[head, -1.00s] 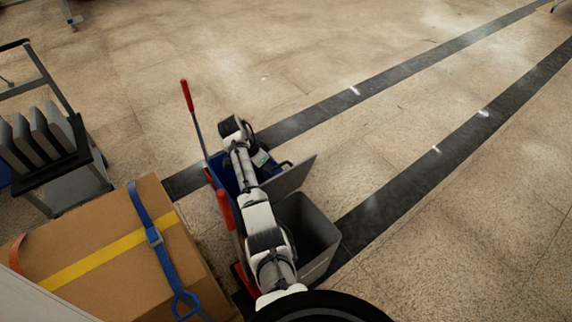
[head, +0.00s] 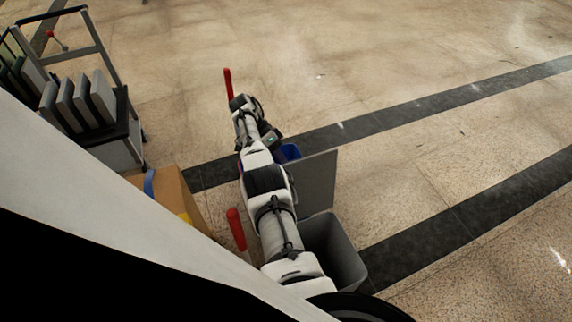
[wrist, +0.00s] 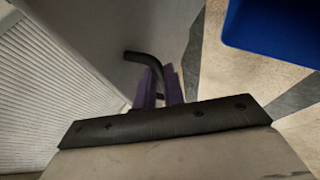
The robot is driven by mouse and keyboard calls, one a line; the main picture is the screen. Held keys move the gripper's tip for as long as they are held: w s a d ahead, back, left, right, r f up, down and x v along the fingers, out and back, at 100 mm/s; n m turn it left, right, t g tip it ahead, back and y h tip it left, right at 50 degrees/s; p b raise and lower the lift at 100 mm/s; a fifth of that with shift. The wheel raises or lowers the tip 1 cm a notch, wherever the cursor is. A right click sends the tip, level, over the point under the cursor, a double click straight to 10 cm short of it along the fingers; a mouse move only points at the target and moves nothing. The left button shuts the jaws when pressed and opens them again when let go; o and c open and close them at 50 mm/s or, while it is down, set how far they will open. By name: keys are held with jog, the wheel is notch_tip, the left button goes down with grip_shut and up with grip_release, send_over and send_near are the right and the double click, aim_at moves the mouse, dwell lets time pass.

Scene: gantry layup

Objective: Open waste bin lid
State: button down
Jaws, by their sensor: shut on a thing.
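The grey waste bin (head: 345,255) stands at the lower middle of the head view, its open mouth showing. Its flat grey lid (head: 318,180) stands raised at the bin's far side. In the wrist view, the lid's grey face (wrist: 110,45) is close, with a dark curved handle (wrist: 146,59) on it. My gripper (wrist: 160,86) has purple fingers shut on this handle. In the head view my arm covers part of the bin and lid, and the fingertips are hidden behind the wrist.
A blue bin (head: 291,152) stands just beyond the lid and also shows in the wrist view (wrist: 275,30). Red-tipped handles (head: 228,83) rise beside my arm. A strapped cardboard box (head: 175,195) and a rack cart (head: 115,150) are at left. The floor at right is clear.

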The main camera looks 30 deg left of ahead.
jog(key=shift+s+f+b, duration=0.1)
jog(key=shift+f+b, duration=0.6)
jog(key=shift+f, duration=0.05)
jog(key=shift+a+r+h, duration=0.15)
jog(key=shift+h, duration=0.15)
jog(key=c, duration=1.5)
grip_release()
jog(key=shift+w+a, duration=0.15)
jog(key=shift+w, duration=0.05)
jog(key=shift+r, duration=0.1)
